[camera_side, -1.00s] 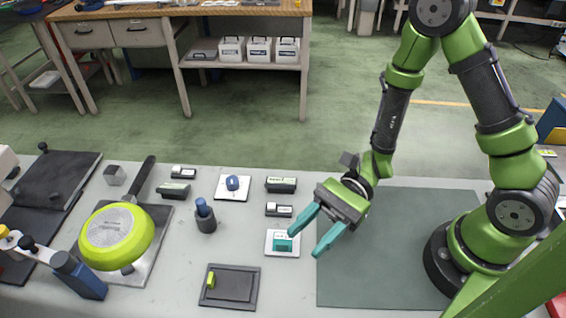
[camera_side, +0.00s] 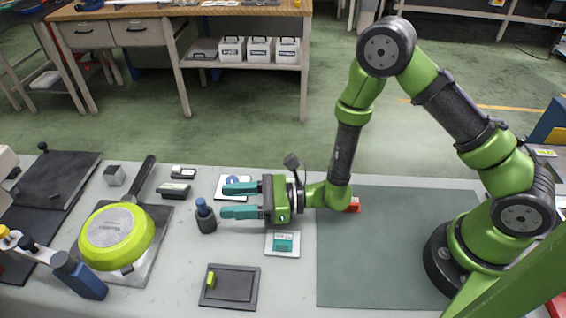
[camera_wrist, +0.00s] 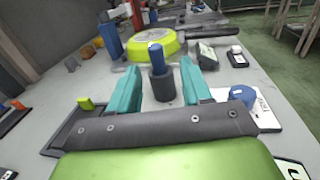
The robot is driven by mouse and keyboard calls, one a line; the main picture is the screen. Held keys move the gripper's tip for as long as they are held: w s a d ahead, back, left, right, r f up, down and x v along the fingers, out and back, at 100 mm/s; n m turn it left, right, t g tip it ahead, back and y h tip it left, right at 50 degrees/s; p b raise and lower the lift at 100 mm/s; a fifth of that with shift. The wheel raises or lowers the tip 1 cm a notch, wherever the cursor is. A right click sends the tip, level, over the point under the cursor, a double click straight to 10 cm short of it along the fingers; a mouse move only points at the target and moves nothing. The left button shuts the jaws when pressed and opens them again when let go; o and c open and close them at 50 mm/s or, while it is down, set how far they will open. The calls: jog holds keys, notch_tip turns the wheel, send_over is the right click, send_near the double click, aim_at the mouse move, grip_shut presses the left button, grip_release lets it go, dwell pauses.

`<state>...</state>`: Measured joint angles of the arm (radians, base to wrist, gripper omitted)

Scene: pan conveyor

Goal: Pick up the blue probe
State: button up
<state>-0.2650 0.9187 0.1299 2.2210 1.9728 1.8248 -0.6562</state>
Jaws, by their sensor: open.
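The blue probe (camera_side: 202,206) stands upright in a dark round holder (camera_side: 207,223) near the middle of the table. In the wrist view the probe (camera_wrist: 156,56) shows between my two teal fingers, with its dark holder (camera_wrist: 162,88) below. My gripper (camera_side: 224,201) is open and empty, lying level and pointing left. Its fingertips are just right of the probe in the side view, apparently short of it. The gripper (camera_wrist: 160,72) frames the probe from both sides in the wrist view.
A white pad (camera_side: 221,193) with a round blue piece is partly behind the upper finger. A white pad with a teal block (camera_side: 283,242) is below my gripper. A dark tray (camera_side: 229,298) is in front; a lime pan (camera_side: 116,236) stands left. A red object (camera_side: 354,204) shows beside my arm.

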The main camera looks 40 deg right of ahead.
aim_at(200, 200)
jog(key=x, duration=0.5)
jog(key=shift+a+r, duration=0.35)
jog(key=shift+a, duration=0.15)
jog(key=shift+w+a, duration=0.35)
jog(key=shift+a, duration=0.05)
grip_shut()
jog(key=shift+r, duration=0.1)
